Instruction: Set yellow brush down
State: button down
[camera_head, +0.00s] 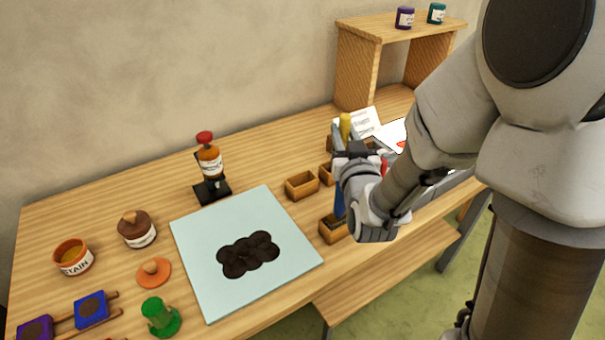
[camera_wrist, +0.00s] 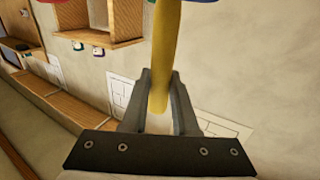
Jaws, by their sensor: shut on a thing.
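My gripper (camera_wrist: 159,100) is shut on the yellow brush (camera_wrist: 166,50), whose yellow handle runs up between the fingers in the wrist view. In the head view my gripper (camera_head: 341,140) is over the right part of the table, among small wooden boxes, with the yellow end of the brush (camera_head: 346,121) showing at the fingers. The rest of the brush is hidden by my gripper and wrist.
Small wooden boxes (camera_head: 301,186) stand close to my gripper. A pale blue panel (camera_head: 190,240) with dark blotches lies mid-table. A bottle on a black stand (camera_head: 209,160), a stain pot (camera_head: 73,258) and stamps are to the left. A wooden shelf (camera_head: 357,70) stands behind.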

jog(key=w+a+f, duration=0.7)
jog(key=a+f, duration=0.2)
jog(key=f, duration=0.2)
jog(key=shift+w+f+b, duration=0.1)
jog(key=shift+f+b, duration=0.05)
jog(key=shift+b, duration=0.25)
jog(key=c, duration=0.7)
grip_release()
jog(key=shift+s+d+r+p, duration=0.1)
jog(key=shift+s+d+p, duration=0.3)
jog(key=shift+s, duration=1.6)
jog(key=shift+s+d+r+p, duration=0.15)
jog(key=shift+s+p, duration=0.4)
jog(key=shift+s, duration=1.4)
jog(key=shift+s+d+f+p, duration=0.1)
jog(key=shift+s+d+p, duration=0.3)
jog(key=shift+s, duration=1.6)
